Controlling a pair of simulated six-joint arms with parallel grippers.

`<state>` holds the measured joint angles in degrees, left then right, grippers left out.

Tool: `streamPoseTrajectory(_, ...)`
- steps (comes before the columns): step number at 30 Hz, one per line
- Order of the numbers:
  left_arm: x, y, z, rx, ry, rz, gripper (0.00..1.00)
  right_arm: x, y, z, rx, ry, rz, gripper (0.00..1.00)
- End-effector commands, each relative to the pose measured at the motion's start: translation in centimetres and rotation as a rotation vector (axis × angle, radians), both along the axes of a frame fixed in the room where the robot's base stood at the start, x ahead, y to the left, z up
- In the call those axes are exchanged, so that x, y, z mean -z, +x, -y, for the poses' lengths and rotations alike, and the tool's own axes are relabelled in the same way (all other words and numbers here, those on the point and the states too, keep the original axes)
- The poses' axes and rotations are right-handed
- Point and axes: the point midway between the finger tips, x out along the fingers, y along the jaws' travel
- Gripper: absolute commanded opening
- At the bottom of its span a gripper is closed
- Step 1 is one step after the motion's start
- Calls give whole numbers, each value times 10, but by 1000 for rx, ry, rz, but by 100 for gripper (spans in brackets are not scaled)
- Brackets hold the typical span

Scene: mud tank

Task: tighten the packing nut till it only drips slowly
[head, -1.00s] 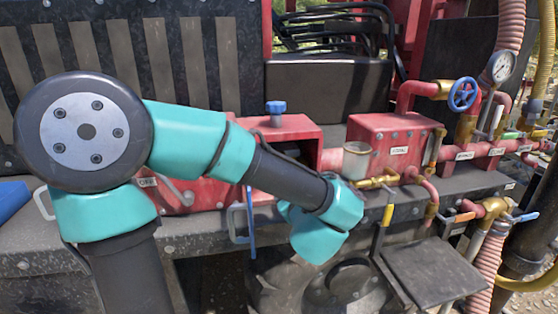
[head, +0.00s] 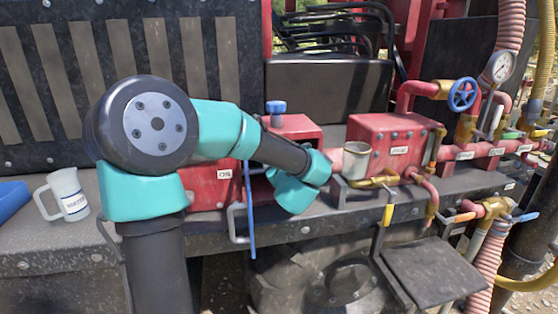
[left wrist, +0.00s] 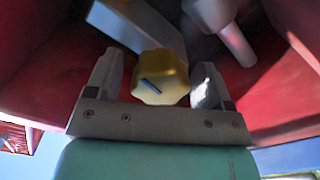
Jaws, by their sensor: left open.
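A brass-coloured faceted nut (left wrist: 161,84) with a dark slot-like mark on its face shows in the left wrist view. My left gripper (left wrist: 157,68) is open, with one finger on each side of the nut. Gaps show between the fingers and the nut, so it is not gripped. A pale grey block-shaped part (left wrist: 140,30) lies behind the nut, inside a red housing (left wrist: 255,95). In the head view my left wrist is in front of the red boxes, and its fingers and the nut are hidden behind it. No drip can be made out. My right gripper is not in view.
A white labelled jug (head: 67,195) and a blue object (head: 12,199) stand on the grey ledge at left. A red pump box (head: 385,135), a pale cup (head: 356,160), a blue handwheel (head: 463,95), brass valves and hoses crowd the right.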

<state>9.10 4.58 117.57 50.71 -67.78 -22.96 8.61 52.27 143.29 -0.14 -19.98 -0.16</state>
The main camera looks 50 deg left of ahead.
Motion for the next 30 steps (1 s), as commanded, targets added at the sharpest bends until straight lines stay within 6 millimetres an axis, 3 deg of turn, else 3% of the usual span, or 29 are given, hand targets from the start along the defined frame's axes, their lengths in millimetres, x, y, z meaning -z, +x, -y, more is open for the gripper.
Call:
streamPoseTrajectory(11, 0, 3, -4, 0, 0, 0, 74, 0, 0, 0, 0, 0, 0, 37)
streamPoseTrajectory(26, 0, 2, -4, 0, 0, 0, 26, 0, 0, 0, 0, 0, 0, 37)
streamPoseTrajectory(30, 0, 2, -4, 0, 2, -3, 26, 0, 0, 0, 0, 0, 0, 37)
